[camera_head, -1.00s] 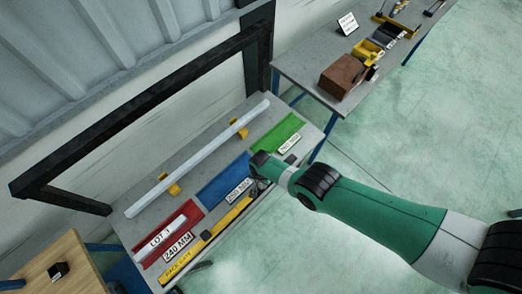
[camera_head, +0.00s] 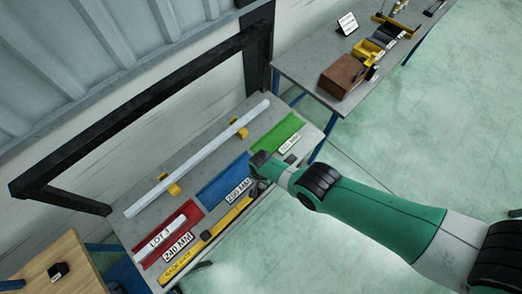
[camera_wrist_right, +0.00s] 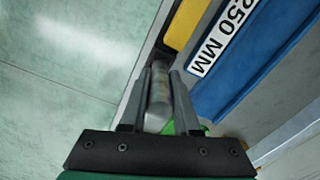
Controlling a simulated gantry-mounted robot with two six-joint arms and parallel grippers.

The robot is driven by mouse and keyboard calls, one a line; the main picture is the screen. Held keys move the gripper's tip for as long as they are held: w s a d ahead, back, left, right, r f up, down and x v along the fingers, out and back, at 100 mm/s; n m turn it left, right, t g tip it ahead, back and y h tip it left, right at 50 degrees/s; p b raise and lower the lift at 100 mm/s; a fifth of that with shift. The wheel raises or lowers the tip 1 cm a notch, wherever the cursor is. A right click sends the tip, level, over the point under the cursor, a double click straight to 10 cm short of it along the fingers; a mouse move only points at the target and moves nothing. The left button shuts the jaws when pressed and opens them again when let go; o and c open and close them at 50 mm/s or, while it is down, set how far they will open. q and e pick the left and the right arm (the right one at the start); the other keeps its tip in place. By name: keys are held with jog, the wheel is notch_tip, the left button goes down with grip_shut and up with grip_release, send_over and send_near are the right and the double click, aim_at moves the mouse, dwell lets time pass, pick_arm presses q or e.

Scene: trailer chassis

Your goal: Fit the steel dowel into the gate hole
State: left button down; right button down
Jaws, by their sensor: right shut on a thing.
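My right gripper (camera_head: 258,184) is at the front edge of the grey bench, beside the blue tray; its fingers are small and partly hidden there. In the right wrist view my right gripper (camera_wrist_right: 158,75) is shut on a grey metal cylinder that looks like the steel dowel (camera_wrist_right: 157,98). The cylinder lies lengthwise between the two fingers. In the head view it cannot be made out. No gate hole can be made out in either view. My left gripper is not in view.
The bench carries a long pale bar (camera_head: 195,160) on yellow supports, a red tray (camera_head: 190,213), a blue tray (camera_head: 222,186), a green tray (camera_head: 283,128) and a yellow strip (camera_head: 205,240). A black frame (camera_head: 140,102) stands behind. A second bench (camera_head: 300,67) holds a brown block (camera_head: 343,75).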

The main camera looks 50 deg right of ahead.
jog(key=shift+f+b, duration=1.1)
jog(key=c, duration=0.6)
grip_release()
jog(key=shift+r, duration=0.1)
